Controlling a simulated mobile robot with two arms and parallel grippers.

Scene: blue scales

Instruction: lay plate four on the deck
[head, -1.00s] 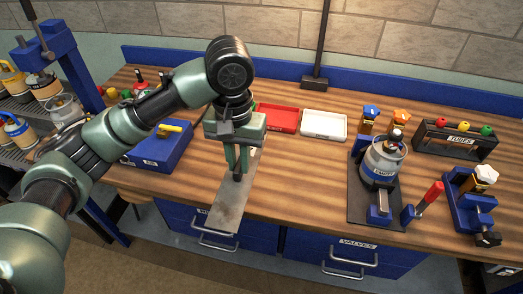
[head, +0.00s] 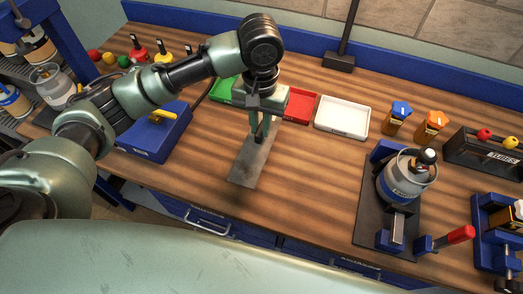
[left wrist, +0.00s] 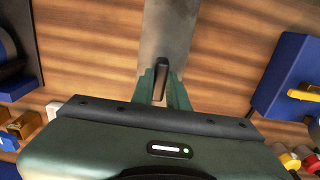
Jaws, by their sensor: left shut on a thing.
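A long flat grey metal plate (head: 250,162) hangs from my left gripper (head: 262,128) over the front middle of the wooden bench. In the left wrist view the plate (left wrist: 168,30) runs away from the fingers, and my left gripper (left wrist: 163,88) is shut on its dark upright handle (left wrist: 162,72). I cannot read a number on the plate. I cannot tell whether it touches the bench top. No surface is marked as the deck. My right gripper is out of view.
A blue box (head: 157,135) with a yellow handle stands left of the plate. Behind are a red tray (head: 299,106) and a white tray (head: 341,117). A grey canister (head: 405,180) sits in a blue clamp stand at right. Bench between is clear.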

